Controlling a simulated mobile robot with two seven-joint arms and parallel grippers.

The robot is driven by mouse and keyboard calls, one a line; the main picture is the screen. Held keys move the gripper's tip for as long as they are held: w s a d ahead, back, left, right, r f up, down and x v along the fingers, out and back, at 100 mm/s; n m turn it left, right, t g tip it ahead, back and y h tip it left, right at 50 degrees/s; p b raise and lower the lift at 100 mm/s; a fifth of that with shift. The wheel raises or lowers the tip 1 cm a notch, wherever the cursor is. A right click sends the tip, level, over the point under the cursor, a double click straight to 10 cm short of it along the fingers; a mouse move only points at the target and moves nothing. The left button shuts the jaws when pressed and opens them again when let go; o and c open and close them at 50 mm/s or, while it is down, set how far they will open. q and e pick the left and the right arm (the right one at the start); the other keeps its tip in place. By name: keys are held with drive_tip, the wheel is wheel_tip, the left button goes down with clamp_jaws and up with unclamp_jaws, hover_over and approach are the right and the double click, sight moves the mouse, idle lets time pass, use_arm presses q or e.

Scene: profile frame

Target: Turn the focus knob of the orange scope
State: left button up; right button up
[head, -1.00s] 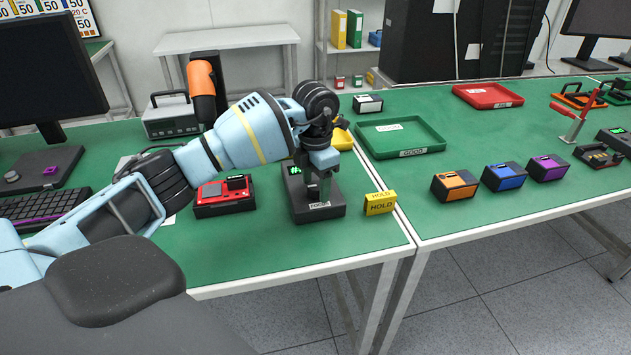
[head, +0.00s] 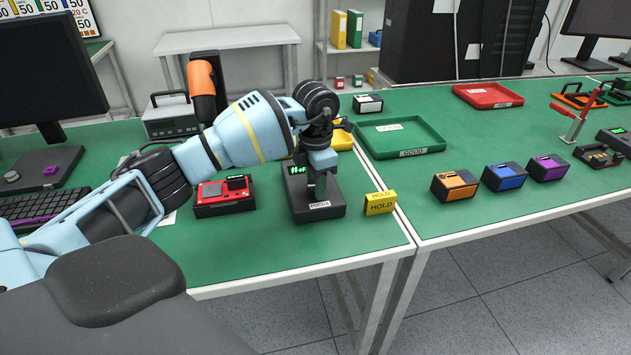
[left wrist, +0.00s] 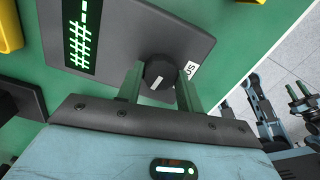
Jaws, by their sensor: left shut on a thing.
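The orange scope (head: 203,80) stands on a dark stand at the back of the left table. The dark grey focus box (head: 318,210), labelled FOCUS, sits near the table's front edge. Its round black knob (left wrist: 158,72) has a white pointer line, seen in the left wrist view. My left gripper (head: 320,190) reaches down from above and is shut on the knob, one finger on each side. The box's green display (left wrist: 82,30) shows rows of marks. In the head view the gripper hides the knob.
A yellow HOLD block (head: 380,203) stands just right of the box, and a red device (head: 224,196) is to its left. A yellow tray (head: 341,139) lies behind my wrist. A green GOOD tray (head: 400,138) is further right. Green tabletop in front is clear.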

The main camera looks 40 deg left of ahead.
use_arm(q)
drive_tip(key=shift+m, duration=1.2)
drive_tip(key=m, duration=0.3)
drive_tip(key=shift+m, duration=0.9)
drive_tip(key=o, duration=1)
drive_tip(key=shift+r, duration=0.1)
